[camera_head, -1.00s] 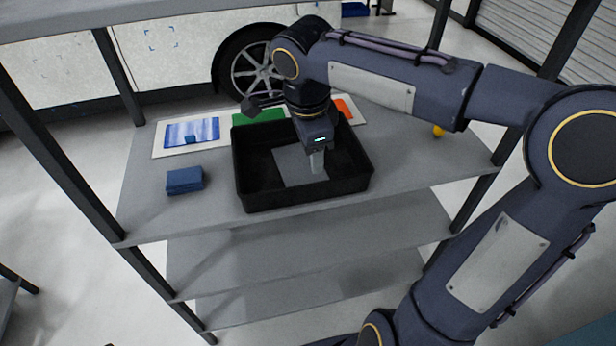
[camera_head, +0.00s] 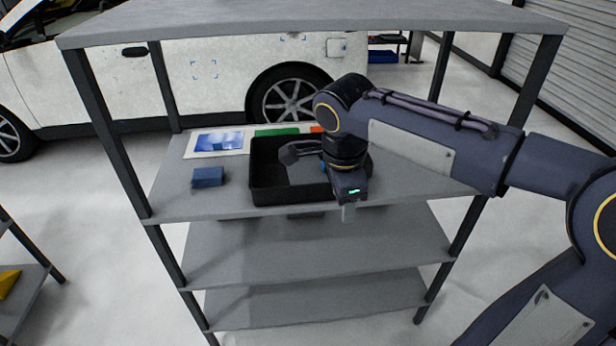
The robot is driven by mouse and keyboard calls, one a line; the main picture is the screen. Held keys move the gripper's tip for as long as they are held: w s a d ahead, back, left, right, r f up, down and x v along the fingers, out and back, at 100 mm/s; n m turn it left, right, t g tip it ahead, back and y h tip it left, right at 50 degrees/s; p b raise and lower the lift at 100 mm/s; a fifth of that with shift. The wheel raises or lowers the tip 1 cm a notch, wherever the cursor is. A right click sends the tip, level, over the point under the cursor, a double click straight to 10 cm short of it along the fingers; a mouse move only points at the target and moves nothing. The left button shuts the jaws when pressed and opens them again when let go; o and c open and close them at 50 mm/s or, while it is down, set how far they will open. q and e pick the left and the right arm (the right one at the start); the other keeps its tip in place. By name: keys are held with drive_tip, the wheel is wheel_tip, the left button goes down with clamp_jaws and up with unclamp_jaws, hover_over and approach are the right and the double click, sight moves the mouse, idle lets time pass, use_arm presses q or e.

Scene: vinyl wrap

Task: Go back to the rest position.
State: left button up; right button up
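The arm's wrist hides the right part of the tray. My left gripper is not in view.
The grey shelf unit (camera_head: 200,206) has posts at its corners and a top board above. A blue block (camera_head: 208,177) lies left of the tray. Blue, green and orange sheets lie behind. A white car (camera_head: 215,75) stands beyond. The lower shelves are bare.

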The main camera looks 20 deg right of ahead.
drive_tip(key=shift+w+f, duration=0.1)
drive_tip(key=s+a+f+n+t+y, duration=0.1)
drive_tip(key=s+f+n, duration=0.3)
drive_tip(key=s+n, duration=0.4)
drive_tip(key=s+a+f+n+t+y, duration=0.1)
drive_tip(key=s+f+n+t+y, duration=0.2)
drive_tip(key=s+n, duration=0.6)
drive_tip(key=shift+a+f+n+y, duration=0.3)
drive_tip(key=shift+f+n+y, duration=0.1)
drive_tip(key=shift+n+y, duration=0.25)
